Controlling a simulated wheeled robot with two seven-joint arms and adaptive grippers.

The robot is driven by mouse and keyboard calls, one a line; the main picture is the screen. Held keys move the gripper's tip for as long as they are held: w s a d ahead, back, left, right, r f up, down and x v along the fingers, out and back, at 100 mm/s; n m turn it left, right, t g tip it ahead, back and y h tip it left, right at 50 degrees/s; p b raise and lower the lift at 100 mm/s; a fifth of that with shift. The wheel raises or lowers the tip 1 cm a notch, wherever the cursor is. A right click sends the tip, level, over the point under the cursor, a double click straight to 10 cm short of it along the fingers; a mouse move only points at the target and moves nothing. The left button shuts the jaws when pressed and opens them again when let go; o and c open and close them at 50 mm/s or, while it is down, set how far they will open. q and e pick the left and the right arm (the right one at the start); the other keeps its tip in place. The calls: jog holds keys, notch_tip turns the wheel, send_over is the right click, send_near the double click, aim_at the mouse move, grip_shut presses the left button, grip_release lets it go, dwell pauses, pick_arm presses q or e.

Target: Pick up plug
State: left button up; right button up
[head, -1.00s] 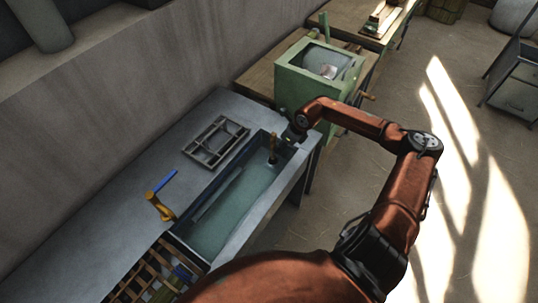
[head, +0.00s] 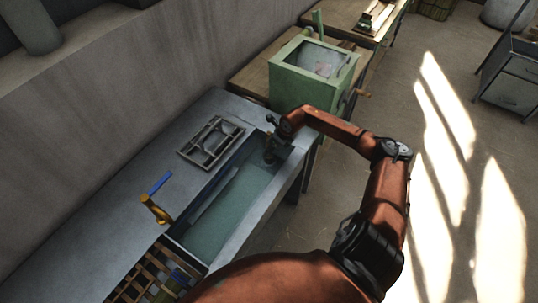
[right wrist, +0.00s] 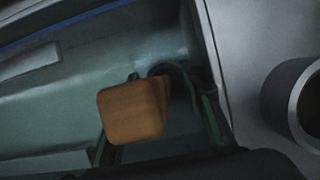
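The plug shows in the right wrist view as an orange-brown block-like top (right wrist: 132,112) with rounded edges; its lower part is hidden. It is at the far end of the water-filled basin (head: 215,212). My right gripper (head: 270,153) reaches down into that end of the basin and mostly hides the plug in the head view. In the right wrist view the dark, green-edged fingers of my right gripper (right wrist: 160,130) stand apart on either side of the block, with a gap to the right finger. My left gripper is not in view.
A metal rack (head: 212,143) lies on the grey bench (head: 95,238) beside the basin. A yellow crank with a blue handle (head: 156,205) and a wooden lattice (head: 150,275) are nearer. A green box (head: 305,88) stands beyond the basin. A grey ring (right wrist: 293,100) is at right in the wrist view.

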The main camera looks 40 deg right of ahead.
aim_at(270, 133)
grip_shut()
dwell(0.5)
notch_tip(270, 133, up, 10)
jog(key=shift+r+p, duration=0.1)
jog(key=shift+p, duration=0.25)
